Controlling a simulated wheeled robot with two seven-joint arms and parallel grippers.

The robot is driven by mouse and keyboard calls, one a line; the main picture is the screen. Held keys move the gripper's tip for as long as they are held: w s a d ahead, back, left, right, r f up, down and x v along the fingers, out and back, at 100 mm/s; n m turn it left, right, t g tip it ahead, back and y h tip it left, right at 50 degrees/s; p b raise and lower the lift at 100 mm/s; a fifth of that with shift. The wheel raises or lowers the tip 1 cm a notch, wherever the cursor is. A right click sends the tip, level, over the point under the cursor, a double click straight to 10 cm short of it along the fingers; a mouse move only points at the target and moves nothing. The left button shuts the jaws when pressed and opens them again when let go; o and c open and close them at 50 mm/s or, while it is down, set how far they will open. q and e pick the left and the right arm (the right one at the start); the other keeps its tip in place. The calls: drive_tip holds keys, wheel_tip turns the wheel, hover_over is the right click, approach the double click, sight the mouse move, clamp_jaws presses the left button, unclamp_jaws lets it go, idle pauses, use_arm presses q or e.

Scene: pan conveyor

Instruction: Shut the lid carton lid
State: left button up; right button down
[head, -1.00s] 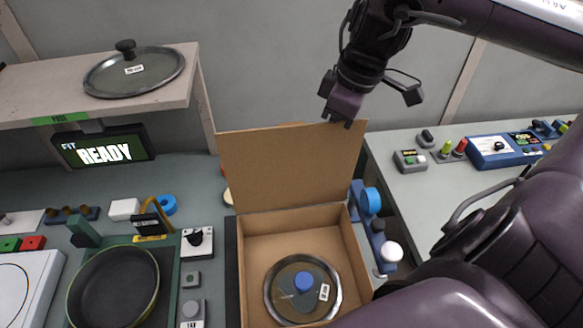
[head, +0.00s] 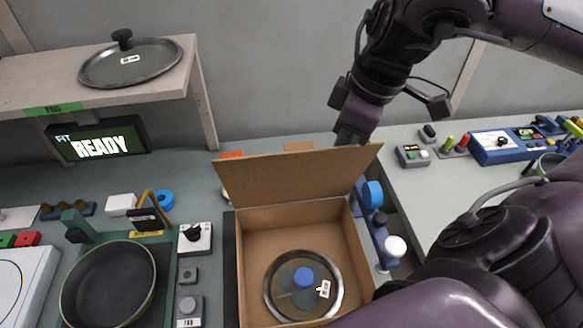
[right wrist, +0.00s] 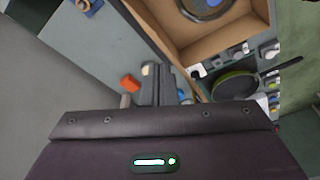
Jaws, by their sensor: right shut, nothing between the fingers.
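The open brown carton (head: 241,262) stands on the bench; its box also shows in the right wrist view (right wrist: 240,32). Its lid (head: 295,178) is hinged at the far edge and stands raised, tilted partly forward over the box. A round pan lid with a blue knob (head: 304,277) lies inside. My right gripper (head: 347,139) is behind the lid's upper edge, right of its middle, with its tips hidden or close against it; contact is not certain. In the right wrist view its fingers (right wrist: 150,85) are together and empty. My left gripper is out of view.
A frying pan (head: 108,284) sits left of the carton, beside a knob box (head: 195,239). A shelf (head: 150,88) with a pan lid (head: 130,66) is at upper left. Blue fixtures (head: 375,225) stand close along the carton's right side.

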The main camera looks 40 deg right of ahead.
drive_tip(key=s, duration=0.1)
drive_tip(key=s+a+b, duration=0.2)
drive_tip(key=s, duration=0.1)
idle(0.5)
idle(1.0)
drive_tip(key=w+p+v, duration=0.1)
drive_tip(key=p+v, duration=0.4)
drive_tip(key=shift+a+r+p, duration=0.3)
drive_tip(key=shift+a+r, duration=0.05)
drive_tip(key=shift+r, duration=0.2)
idle(0.3)
